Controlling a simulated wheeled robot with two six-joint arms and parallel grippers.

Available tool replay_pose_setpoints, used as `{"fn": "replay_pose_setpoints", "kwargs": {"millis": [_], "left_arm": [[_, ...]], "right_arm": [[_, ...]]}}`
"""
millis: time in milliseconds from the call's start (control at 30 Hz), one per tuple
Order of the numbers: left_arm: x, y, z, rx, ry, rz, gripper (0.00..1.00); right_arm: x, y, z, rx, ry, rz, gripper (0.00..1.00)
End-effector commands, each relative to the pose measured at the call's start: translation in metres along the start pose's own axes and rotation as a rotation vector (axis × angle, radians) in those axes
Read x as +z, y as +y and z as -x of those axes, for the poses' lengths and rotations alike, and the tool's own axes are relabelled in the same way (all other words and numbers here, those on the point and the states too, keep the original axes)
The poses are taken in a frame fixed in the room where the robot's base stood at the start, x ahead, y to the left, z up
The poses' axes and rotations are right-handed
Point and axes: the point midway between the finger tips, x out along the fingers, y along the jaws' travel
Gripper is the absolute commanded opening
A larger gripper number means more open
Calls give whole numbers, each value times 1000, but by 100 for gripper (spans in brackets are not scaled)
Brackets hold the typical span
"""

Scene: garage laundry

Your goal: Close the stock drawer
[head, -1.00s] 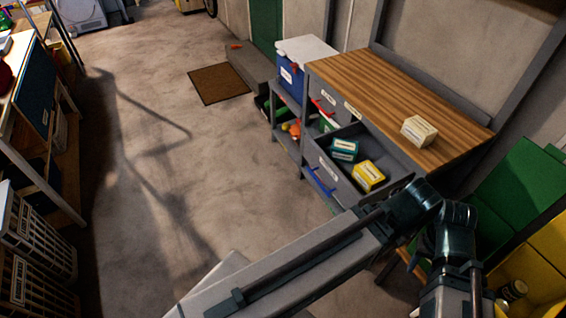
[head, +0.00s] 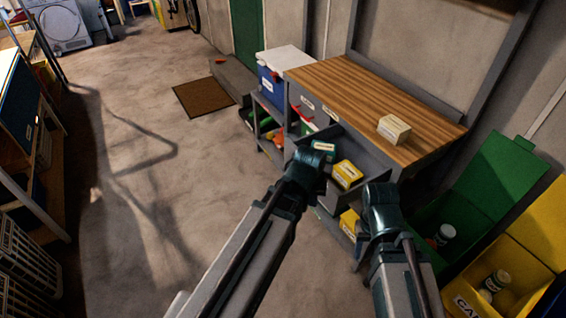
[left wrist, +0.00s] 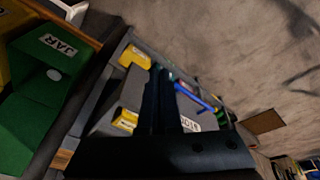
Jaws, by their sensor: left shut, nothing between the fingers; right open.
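The stock drawer (head: 357,188) is a grey drawer pulled out from the bench below the wooden top. In the head view my left wrist covers part of the drawer front. My right gripper (head: 359,258) is open, low and right of the drawer, its fingers mostly hidden.
A cream box (head: 394,129) stands on the wooden bench top (head: 350,95). A blue cooler (head: 283,75) stands left of the bench. Green (head: 490,185) and yellow (head: 540,240) bins stand at right. Another yellow box (head: 349,223) shows below the drawer. The floor at left is clear.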

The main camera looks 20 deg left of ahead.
Motion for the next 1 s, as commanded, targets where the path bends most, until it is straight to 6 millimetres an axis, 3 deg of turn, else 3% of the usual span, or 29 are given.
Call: {"fn": "replay_pose_setpoints", "kwargs": {"millis": [267,400,533,667,800,1000], "left_arm": [[-65,-60,-10,65,173,292,0],[-101,-107,-10,104,285,474,0],[-122,-140,-6,132,366,596,0],[-130,-154,-3,144,400,645,0],[-131,-156,-3,146,405,652,0],[-137,-155,-22,146,403,649,0]], "right_arm": [[-1,-1,-13,0,0,0,50],[-1,-2,-19,0,0,0,50],[-1,-2,-22,0,0,0,50],[-1,-2,-23,0,0,0,50],[-1,-2,-24,0,0,0,50],[-2,-4,-40,0,0,0,50]]}}
